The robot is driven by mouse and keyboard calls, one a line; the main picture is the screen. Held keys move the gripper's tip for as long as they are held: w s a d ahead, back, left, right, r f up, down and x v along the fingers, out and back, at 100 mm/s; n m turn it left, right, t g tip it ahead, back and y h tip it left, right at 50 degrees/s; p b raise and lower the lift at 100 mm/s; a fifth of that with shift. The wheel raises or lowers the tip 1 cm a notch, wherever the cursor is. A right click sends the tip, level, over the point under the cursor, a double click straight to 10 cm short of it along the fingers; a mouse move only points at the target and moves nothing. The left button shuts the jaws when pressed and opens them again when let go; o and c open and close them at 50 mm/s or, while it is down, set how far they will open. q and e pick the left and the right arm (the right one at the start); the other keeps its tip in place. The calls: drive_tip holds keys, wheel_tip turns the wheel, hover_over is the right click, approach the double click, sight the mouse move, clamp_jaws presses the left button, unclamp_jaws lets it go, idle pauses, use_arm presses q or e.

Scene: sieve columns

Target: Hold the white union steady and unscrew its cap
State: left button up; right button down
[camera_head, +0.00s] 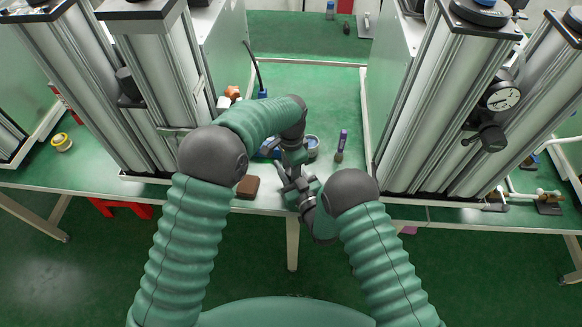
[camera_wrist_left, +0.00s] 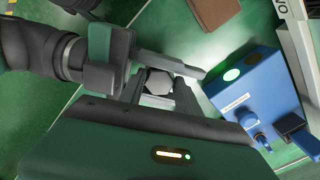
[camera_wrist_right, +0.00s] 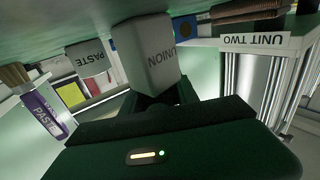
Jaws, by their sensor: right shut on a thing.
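The white union (camera_wrist_right: 148,50) fills the upper middle of the right wrist view, its UNION label upside down. My right gripper (camera_wrist_right: 152,100) is shut on it. In the head view my left gripper (camera_head: 291,168) and right gripper (camera_head: 304,192) meet over the table's front edge. They hide the union there.
A blue box (camera_wrist_left: 255,92) stands beside the grippers. A brown block (camera_head: 248,187) lies left of them. Metal columns (camera_head: 430,90) flank the green table (camera_head: 310,85).

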use_arm(q)
clamp_jaws()
drive_tip(key=n, duration=0.7)
drive_tip(key=shift+n, duration=0.4)
drive_tip(key=n, duration=0.9)
drive_tip(key=shift+n, duration=0.3)
drive_tip(key=o, duration=0.6)
unclamp_jaws()
drive_tip(key=shift+w+r, duration=0.1)
drive_tip(key=shift+r, duration=1.95)
drive_tip(key=shift+f, duration=0.2)
drive_tip(key=shift+f+m, duration=0.1)
drive_tip(key=shift+m, duration=1.7)
drive_tip(key=m, duration=0.9)
drive_tip(key=shift+m, duration=0.4)
drive_tip(key=m, duration=0.4)
